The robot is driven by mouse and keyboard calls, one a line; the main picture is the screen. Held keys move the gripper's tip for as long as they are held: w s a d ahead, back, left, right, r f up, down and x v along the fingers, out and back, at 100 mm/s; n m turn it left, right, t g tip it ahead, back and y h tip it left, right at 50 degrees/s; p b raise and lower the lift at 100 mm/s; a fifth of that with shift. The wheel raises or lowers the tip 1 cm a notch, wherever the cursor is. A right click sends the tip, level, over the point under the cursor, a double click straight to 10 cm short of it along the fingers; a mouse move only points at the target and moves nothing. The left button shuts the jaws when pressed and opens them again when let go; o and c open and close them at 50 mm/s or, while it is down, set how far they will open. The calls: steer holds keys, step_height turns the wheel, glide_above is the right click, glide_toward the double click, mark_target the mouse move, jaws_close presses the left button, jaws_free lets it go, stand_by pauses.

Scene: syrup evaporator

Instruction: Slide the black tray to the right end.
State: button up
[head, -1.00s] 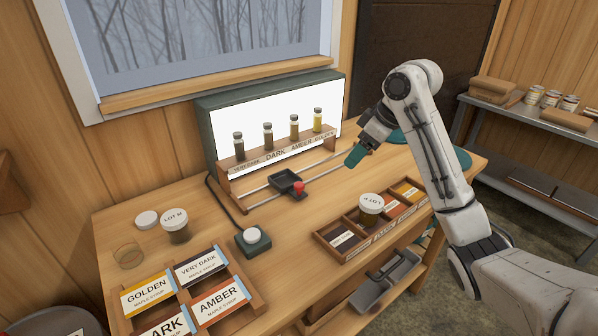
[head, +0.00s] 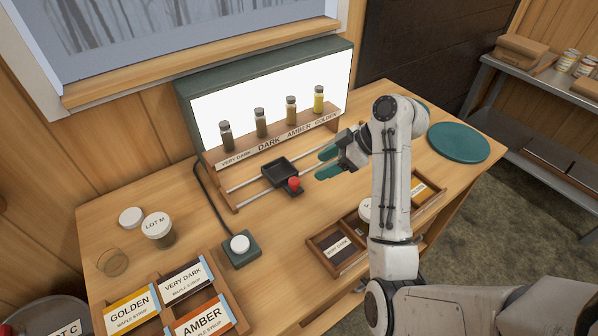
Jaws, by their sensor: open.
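The small black tray (head: 280,172) sits on two metal rails (head: 244,182) in front of the lit panel, toward the left part of the rails. A red knob (head: 294,184) stands at its front right corner. My gripper (head: 322,163) has teal fingers, spread apart and empty. It is just right of the tray and the red knob, with a small gap between. The right end of the rails is partly hidden behind my gripper and arm.
Several syrup vials stand on the labelled wooden rack (head: 279,144) behind the rails. A green box with a white button (head: 240,246) is front left. A compartmented wooden box (head: 333,250) lies in front, partly behind my arm. A teal disc (head: 459,142) lies at right.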

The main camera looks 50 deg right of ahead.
mark_target(295, 181)
steer(key=p+x, duration=0.1)
steer(key=x, duration=0.8)
steer(key=shift+w+a+f, duration=0.15)
steer(key=shift+w+f, duration=0.1)
steer(key=shift+w, duration=0.05)
steer(key=shift+c, duration=0.2)
jaws_close()
